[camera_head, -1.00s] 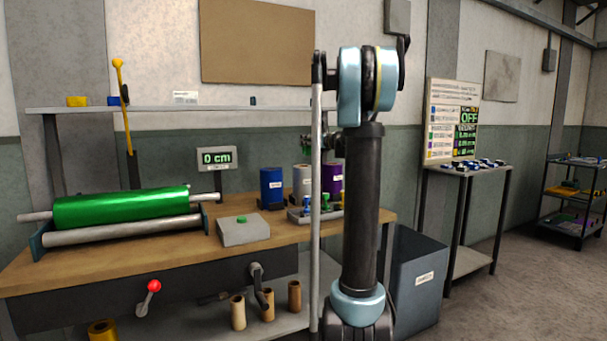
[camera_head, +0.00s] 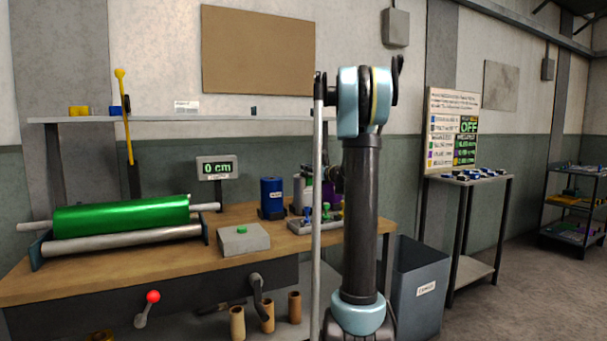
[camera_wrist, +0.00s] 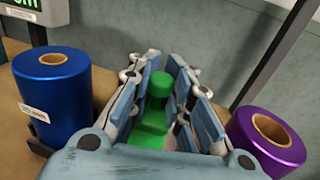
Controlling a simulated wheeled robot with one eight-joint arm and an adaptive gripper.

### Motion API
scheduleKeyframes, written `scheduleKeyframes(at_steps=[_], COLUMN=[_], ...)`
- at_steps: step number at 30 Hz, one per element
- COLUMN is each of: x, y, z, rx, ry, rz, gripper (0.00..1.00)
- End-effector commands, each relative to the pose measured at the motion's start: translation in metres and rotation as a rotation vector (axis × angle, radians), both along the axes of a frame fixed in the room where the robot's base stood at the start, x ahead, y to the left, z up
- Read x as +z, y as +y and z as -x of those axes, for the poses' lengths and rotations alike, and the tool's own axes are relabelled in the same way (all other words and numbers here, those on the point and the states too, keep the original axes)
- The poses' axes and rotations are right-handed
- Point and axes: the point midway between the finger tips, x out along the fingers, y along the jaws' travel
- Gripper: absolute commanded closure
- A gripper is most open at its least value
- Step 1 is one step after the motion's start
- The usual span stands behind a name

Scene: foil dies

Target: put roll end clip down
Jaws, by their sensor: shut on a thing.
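In the wrist view my gripper (camera_wrist: 157,72) is shut on a small green clip (camera_wrist: 153,122). The clip has a rounded knob and a flat lower part between the finger pads. A blue roll (camera_wrist: 58,98) stands left of the fingers and a purple roll (camera_wrist: 265,143) stands to the right. What lies directly under the clip is hidden by my gripper. In the head view my arm hides most of the gripper. A tray with small coloured clips (camera_head: 308,222) sits on the bench there, partly covered by my arm.
The wooden bench (camera_head: 270,240) carries a green film roll (camera_head: 120,214) on rollers, a grey box with a green button (camera_head: 241,238) and a "0 cm" display (camera_head: 217,168). A blue roll (camera_head: 271,197) stands near my arm. A grey bin (camera_head: 420,290) stands right of the bench.

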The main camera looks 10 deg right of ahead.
Motion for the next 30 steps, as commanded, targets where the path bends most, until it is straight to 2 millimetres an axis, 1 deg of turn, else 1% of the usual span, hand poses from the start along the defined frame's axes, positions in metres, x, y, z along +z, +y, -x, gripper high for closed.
scheduleKeyframes(at_steps=[2, 3, 5, 6, 16, 20, 23, 30], x=[-0.001, -0.001, -0.001, -0.001, 0.0, 0.001, 0.001, 0.002], y=[0.0, 0.0, 0.0, 0.0, 0.002, -0.003, -0.01, -0.032], z=[0.0, 0.0, 0.0, 0.0, 0.0, 0.007, 0.019, 0.059], rx=[0.0, 0.0, 0.0, 0.0, 0.002, 0.001, -0.001, -0.001], ry=[0.0, 0.0, 0.0, 0.0, 0.0, 0.0, 0.0, 0.0], rz=[0.0, 0.0, 0.0, 0.0, 0.0, 0.0, 0.0, 0.0], gripper=[1.0, 0.79, 0.66, 0.61, 0.61, 0.61, 0.61, 0.61])
